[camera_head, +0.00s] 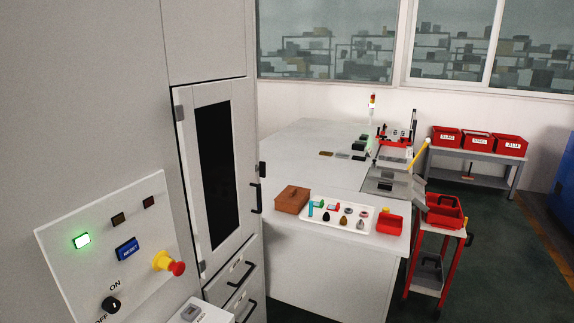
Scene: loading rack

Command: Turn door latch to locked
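A tall grey cabinet on the left has a white-framed door (190,150) with a dark window (216,175). The door looks closed or nearly so; its exact gap cannot be told. A black handle (257,198) stands out at the right of the door. A small black piece (262,169) sits just above the handle; it may be the latch, but I cannot tell whether it is turned to locked or unlocked. Neither of my grippers is in view.
Drawers are below the door. A white bench (310,150) with a tray and box stands right.

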